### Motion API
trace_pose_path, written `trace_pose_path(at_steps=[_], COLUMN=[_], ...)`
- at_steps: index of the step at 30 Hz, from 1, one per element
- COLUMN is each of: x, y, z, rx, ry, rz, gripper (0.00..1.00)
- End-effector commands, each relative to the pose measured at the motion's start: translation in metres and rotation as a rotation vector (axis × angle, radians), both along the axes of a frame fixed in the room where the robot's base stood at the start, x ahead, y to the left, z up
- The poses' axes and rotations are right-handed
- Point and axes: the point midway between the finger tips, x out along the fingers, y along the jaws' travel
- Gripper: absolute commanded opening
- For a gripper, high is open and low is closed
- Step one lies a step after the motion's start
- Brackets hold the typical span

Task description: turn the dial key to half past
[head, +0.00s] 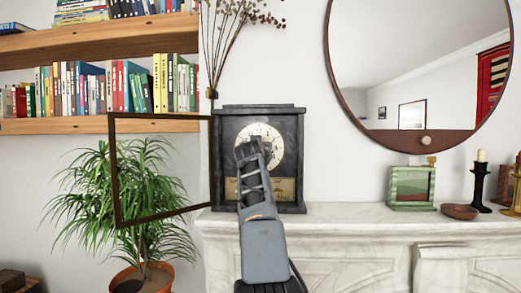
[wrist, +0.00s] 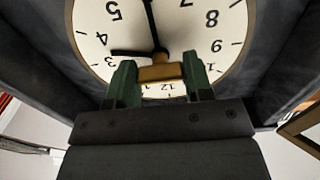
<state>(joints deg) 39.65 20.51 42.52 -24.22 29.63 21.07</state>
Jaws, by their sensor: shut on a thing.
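A dark mantel clock (head: 290,150) with a cream dial (head: 270,132) stands on the marble mantel. My gripper (head: 250,150) reaches up in front of the dial and hides part of it in the head view. In the wrist view, the dial (wrist: 215,75) appears upside down. The brass key (wrist: 160,73) sits near the dial's centre, between the green fingertips of my gripper (wrist: 159,68), which are shut on it. One black hand (wrist: 152,25) points up toward the picture's top edge, between 5 and 8. Another (wrist: 128,53) points left, near 3.
A framed glass door (head: 160,212) hangs open at the clock's left, in front of a potted plant (head: 75,205). A green box-like object (head: 411,188), a bowl (head: 459,211) and a black candlestick (head: 480,184) stand right on the mantel (head: 345,219).

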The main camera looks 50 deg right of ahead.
Motion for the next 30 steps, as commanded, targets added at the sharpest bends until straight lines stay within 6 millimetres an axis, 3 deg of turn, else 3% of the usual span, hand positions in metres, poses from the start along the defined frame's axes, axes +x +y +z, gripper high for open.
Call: trace_pose_path(at_steps=[1, 8, 9, 17, 25, 30], x=[-0.003, -0.003, -0.003, -0.001, -0.001, -0.012], y=[0.002, 0.002, 0.002, 0.001, 0.002, 0.016], z=[0.008, 0.008, 0.008, 0.004, 0.002, -0.001], rx=[-0.013, -0.013, -0.013, -0.007, -0.004, -0.005], ry=[-0.013, -0.012, -0.012, -0.006, -0.003, -0.004], rz=[0.000, 0.000, 0.000, 0.001, 0.001, 0.002], gripper=[0.23, 0.23, 0.48, 0.72, 0.72, 0.72])
